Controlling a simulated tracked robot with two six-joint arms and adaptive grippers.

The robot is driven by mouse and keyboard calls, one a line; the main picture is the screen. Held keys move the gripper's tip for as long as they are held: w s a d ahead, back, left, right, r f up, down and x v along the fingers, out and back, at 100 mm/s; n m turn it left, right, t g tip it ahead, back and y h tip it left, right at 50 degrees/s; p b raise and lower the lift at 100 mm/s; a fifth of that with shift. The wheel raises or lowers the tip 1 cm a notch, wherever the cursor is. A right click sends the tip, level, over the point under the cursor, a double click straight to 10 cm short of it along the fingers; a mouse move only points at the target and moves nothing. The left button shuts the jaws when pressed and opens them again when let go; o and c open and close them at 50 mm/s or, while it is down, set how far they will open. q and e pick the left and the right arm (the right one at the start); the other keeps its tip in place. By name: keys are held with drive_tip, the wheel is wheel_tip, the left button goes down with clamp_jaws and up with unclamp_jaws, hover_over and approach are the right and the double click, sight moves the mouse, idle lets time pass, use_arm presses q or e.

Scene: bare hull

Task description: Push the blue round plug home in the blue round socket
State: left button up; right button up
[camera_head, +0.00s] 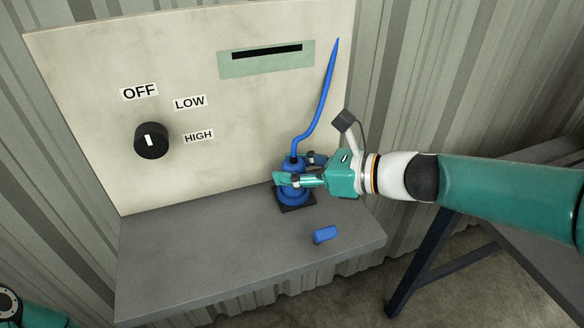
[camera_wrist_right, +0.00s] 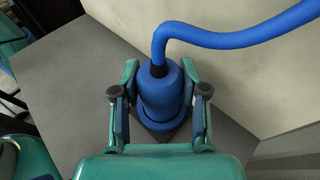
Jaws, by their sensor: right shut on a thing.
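The blue round plug (camera_head: 293,163) stands upright with its blue cable rising from the top. It also shows in the right wrist view (camera_wrist_right: 161,90), between the two fingers. My right gripper (camera_head: 298,174) is shut on the plug from the right side. The blue round socket (camera_head: 293,197) sits under the plug on a dark square base on the shelf; its blue rim also shows in the wrist view (camera_wrist_right: 185,128). The plug is over the socket, but the fingers hide the joint and I cannot tell how deep it sits. My left gripper is not in view.
A small blue block (camera_head: 325,234) lies on the grey shelf (camera_head: 200,265) in front of the socket. An upright panel (camera_head: 230,125) behind bears a black knob (camera_head: 151,140) and a slot plate (camera_head: 266,58). The shelf's left part is clear.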

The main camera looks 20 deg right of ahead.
drive_tip(key=shift+f+b, duration=0.4)
drive_tip(key=shift+f, duration=0.1)
drive_tip(key=o, duration=1.3)
drive_tip(key=shift+c, duration=0.2)
drive_tip(key=v, duration=1.2)
